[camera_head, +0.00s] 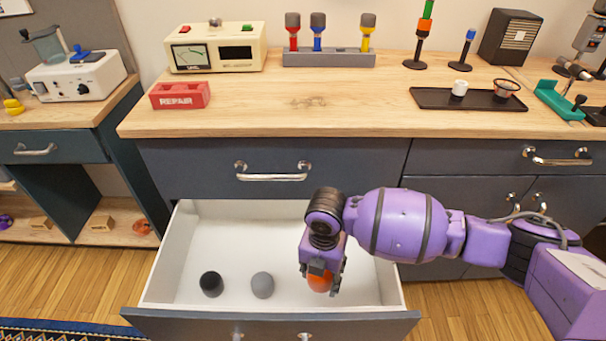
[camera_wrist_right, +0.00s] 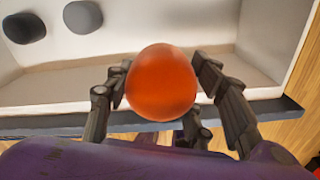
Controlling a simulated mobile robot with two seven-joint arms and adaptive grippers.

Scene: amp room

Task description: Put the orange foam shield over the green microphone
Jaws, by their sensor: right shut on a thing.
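The orange foam shield (camera_head: 319,281) is in my right gripper (camera_head: 322,284), over the right part of the open drawer. In the right wrist view the shield (camera_wrist_right: 162,83) is a smooth egg shape, with the dark fingers (camera_wrist_right: 170,95) shut around it. The green microphone (camera_head: 428,9) stands upright on a black stand at the back right of the counter. My left gripper is not in view.
A black foam shield (camera_head: 211,284) and a grey one (camera_head: 262,285) lie in the white drawer (camera_head: 240,225). A blue item on a stand (camera_head: 468,40) is right of the green microphone. A rack (camera_head: 315,58) holds three microphones.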

